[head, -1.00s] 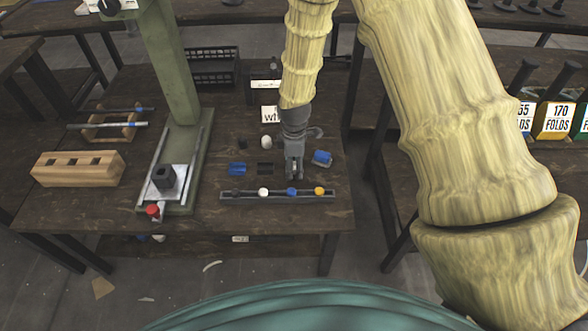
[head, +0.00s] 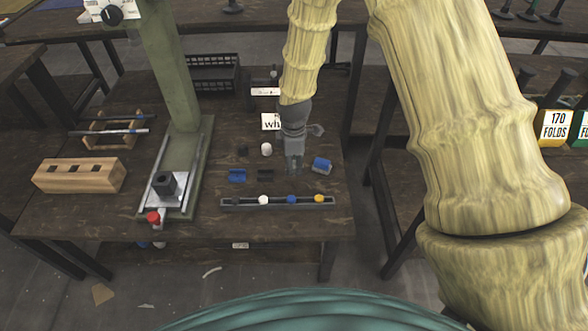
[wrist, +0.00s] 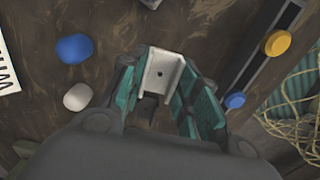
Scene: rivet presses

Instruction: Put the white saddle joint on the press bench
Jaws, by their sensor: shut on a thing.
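A white saddle joint (wrist: 160,72), a small channel-shaped piece with a dark hole, sits between the teal-lined fingers of my gripper (wrist: 165,95) in the wrist view. The gripper is shut on it. In the head view my gripper (head: 295,168) points down over the right part of the dark wooden press bench (head: 95,215). The joint cannot be made out there. Whether it is clear of the bench top is hard to tell.
A green press (head: 185,150) stands mid-bench, with a wooden block (head: 80,176) to its left. A rail with coloured knobs (head: 278,203) lies in front of my gripper. A blue piece (head: 321,165) is close on its right, and small blue, black and white pieces are on its left.

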